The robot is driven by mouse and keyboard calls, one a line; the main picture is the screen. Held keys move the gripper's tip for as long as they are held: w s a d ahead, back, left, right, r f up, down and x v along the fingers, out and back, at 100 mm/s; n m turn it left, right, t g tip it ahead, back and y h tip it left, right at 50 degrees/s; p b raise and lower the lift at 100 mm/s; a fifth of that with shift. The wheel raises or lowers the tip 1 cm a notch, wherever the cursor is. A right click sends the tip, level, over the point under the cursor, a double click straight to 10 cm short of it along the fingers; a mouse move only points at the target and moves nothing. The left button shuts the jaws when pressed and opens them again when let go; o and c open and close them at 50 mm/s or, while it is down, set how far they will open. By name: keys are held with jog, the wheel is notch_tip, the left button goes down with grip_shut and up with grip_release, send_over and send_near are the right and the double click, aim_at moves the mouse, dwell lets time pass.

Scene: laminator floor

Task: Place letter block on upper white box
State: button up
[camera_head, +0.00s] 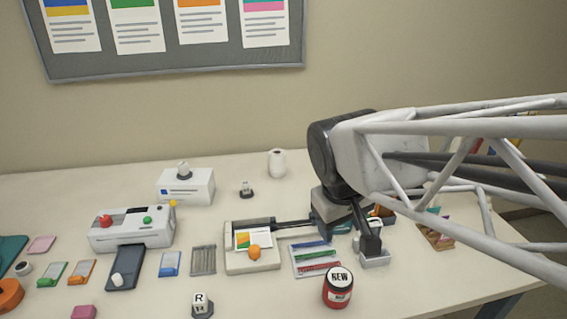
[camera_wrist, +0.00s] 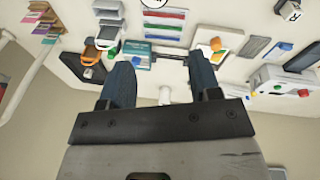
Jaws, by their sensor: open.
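A white letter block marked R (camera_head: 200,300) sits upright on a small dark base near the front of the table. It also shows in the top right corner of the wrist view (camera_wrist: 291,13). A white box (camera_head: 190,189) stands at the back left, with a small pale piece (camera_head: 183,168) on a dark base on top. My gripper (camera_wrist: 162,76) is open and empty, its two dark fingers spread apart. In the head view it is at the right, well away from both, largely hidden by my arm.
A laminator (camera_head: 132,231) with red and green knobs stands left, in front of the box. A white roll (camera_head: 277,163) and another small block (camera_head: 246,188) stand at the back. A red jar (camera_head: 338,287), a tray with a card (camera_head: 253,262) and colored pens (camera_head: 316,258) lie in front.

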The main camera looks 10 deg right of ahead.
jog(key=s+f+m+y, duration=0.1)
jog(key=s+f+m, duration=0.1)
jog(key=s, duration=0.4)
jog(key=shift+d+m+t, duration=0.25)
jog(key=shift+m+t, duration=0.05)
jog(key=shift+m, duration=0.1)
